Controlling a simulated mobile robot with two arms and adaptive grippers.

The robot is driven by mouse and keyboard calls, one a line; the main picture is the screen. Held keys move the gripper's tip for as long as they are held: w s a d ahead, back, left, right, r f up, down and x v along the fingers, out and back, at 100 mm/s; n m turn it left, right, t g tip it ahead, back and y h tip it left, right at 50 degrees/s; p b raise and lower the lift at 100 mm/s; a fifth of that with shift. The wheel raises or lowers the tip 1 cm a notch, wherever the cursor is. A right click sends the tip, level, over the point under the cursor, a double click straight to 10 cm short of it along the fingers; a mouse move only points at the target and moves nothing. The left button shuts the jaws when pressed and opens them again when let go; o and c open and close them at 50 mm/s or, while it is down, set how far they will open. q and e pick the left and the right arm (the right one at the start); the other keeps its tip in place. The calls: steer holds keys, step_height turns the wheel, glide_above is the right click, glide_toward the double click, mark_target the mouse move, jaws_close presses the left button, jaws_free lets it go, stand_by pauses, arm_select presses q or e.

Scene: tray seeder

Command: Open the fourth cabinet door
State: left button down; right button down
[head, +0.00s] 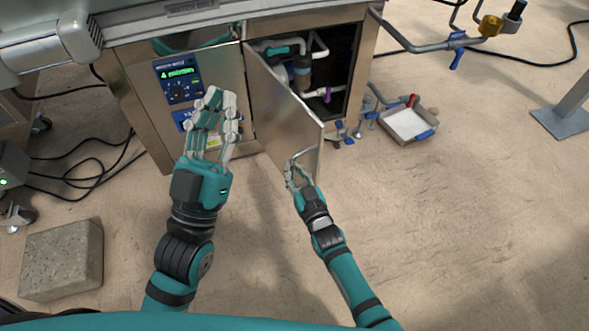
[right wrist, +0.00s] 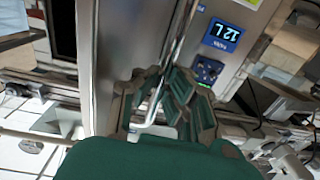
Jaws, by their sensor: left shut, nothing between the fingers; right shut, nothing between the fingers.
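The cabinet door (head: 284,112) is a flat metal panel on the front of the steel cabinet. It stands part open, swung outward, and shows pipes and a pump inside the cabinet opening (head: 340,75). My right gripper (head: 297,164) is shut and empty at the door's lower free edge; I cannot tell if it touches. In the right wrist view, its fingers (right wrist: 160,98) are beside a thin metal bar handle (right wrist: 178,50) on a steel panel.
The control box (head: 178,80) has a green display. A concrete block (head: 62,260) lies at the lower left near black cables (head: 85,165). A white tray (head: 408,123) sits on the floor right of the cabinet. The floor (head: 450,220) at the right is clear.

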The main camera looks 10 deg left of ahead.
steer(key=shift+s+d+f, duration=0.15)
steer(key=shift+f, duration=0.25)
steer(key=c, duration=1.7)
jaws_free()
steer(key=shift+r, duration=0.15)
steer(key=shift+o, duration=0.3)
steer(key=shift+r, duration=0.1)
steer(key=shift+s, duration=0.1)
steer(key=v, duration=1.2)
steer(key=shift+c, duration=0.4)
